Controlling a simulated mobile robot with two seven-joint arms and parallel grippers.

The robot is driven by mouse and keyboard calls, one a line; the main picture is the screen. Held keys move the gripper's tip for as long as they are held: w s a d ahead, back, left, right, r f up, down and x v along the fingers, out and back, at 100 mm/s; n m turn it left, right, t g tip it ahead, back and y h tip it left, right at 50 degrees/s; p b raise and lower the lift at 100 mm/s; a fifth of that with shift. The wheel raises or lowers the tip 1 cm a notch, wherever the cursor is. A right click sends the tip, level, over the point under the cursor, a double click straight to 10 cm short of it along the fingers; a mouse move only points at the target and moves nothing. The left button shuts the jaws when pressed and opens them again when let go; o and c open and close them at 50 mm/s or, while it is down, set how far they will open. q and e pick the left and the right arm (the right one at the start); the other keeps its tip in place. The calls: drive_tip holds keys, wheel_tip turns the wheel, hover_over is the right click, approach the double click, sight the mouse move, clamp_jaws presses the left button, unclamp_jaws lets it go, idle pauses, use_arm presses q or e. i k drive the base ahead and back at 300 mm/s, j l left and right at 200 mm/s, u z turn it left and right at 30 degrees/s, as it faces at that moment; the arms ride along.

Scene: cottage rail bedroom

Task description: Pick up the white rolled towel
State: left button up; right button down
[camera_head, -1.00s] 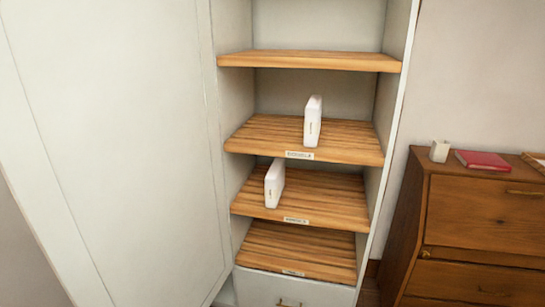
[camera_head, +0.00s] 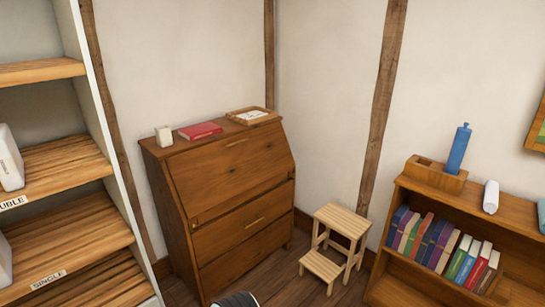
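A white roll (camera_head: 491,196), which looks like the white rolled towel, lies on top of the low wooden bookcase (camera_head: 405,183) at the right.
Books (camera_head: 436,241) fill part of the bookcase. A wooden step stool (camera_head: 341,221) stands left of it. A brown bureau (camera_head: 235,200) bears a white cup (camera_head: 164,136), a red book (camera_head: 201,130) and a tray (camera_head: 268,119). The open shelves (camera_head: 60,165) are at left.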

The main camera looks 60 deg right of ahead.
sight(490, 202)
drive_tip(key=k+l+z, duration=0.1)
drive_tip(key=z, duration=3.4)
drive_tip(key=i+l+u, duration=0.35)
drive_tip(key=i, duration=0.3)
